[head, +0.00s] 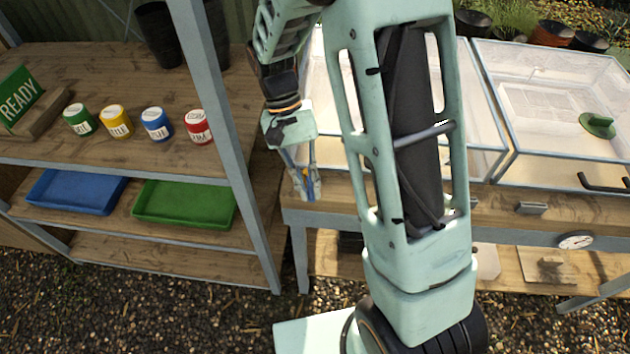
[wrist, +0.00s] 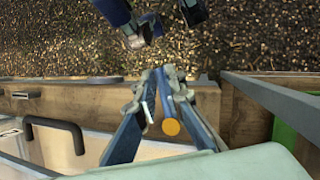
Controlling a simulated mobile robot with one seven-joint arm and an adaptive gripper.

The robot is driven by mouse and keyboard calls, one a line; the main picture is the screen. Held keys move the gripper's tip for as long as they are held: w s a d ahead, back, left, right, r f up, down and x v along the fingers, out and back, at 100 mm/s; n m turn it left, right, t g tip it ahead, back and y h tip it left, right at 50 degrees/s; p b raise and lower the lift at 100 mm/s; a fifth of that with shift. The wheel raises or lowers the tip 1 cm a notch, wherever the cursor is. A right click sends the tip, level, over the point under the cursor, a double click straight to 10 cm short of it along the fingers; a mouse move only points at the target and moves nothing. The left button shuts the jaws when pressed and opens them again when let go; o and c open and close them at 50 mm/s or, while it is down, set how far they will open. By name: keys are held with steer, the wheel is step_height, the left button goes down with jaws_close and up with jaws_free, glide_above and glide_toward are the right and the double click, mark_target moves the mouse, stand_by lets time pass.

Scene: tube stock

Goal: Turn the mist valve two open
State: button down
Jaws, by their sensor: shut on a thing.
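My gripper (head: 304,190) is at the left front end of the wooden bench, beside the shelf post. In the wrist view my gripper (wrist: 163,80) points at the bench's front edge, its fingers closed around a slim blue lever (wrist: 163,100). The lever has a round orange-yellow end (wrist: 170,127) between the fingers. A thin pale rod lies close beside it. I take the blue lever for the mist valve's handle; no number shows on it. In the head view the fingers hide most of it, and its turn angle cannot be read.
A dial (head: 575,241) sits on the bench front. The left shelf holds several paint pots, a READY sign (head: 20,98), a blue tray (head: 75,174) and a green tray (head: 185,227).

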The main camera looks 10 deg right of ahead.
steer(key=shift+w+a+m+y+p, duration=0.3)
steer(key=shift+a+m+y, duration=0.3)
steer(key=shift+m, duration=0.7)
steer(key=shift+a, duration=0.1)
steer(key=c, duration=2)
jaws_free()
steer(key=shift+r, duration=0.1)
steer(key=v, duration=1.2)
steer(key=shift+w, duration=0.15)
